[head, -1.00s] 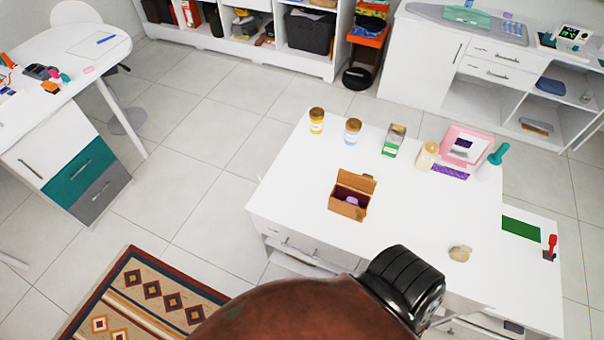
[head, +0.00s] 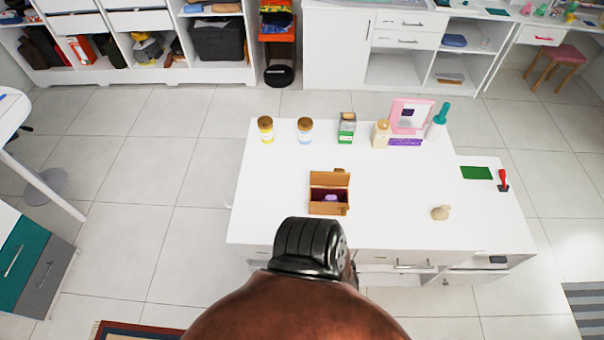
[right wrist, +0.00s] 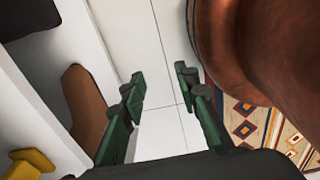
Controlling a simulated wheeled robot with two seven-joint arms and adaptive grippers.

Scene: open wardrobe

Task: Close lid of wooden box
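The wooden box (head: 322,208) stands on the white table in the head view, its lid (head: 330,179) open and raised at the back. A small purple item (head: 331,197) lies inside it. A brown and black part of my own body fills the bottom of the head view, just in front of the table. Neither gripper shows in the head view. In the right wrist view my right gripper (right wrist: 160,92) has its two green fingers spread apart with nothing between them, over the tiled floor. The box is not in the right wrist view.
On the white table (head: 400,220) stand a yellow jar (head: 265,130), a blue-white jar (head: 305,131), a green-labelled container (head: 347,128), a lotion bottle (head: 381,134) and a pink mirror (head: 410,116) along the back. A beige lump (head: 440,213) lies right of the box. The tabletop between is clear.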

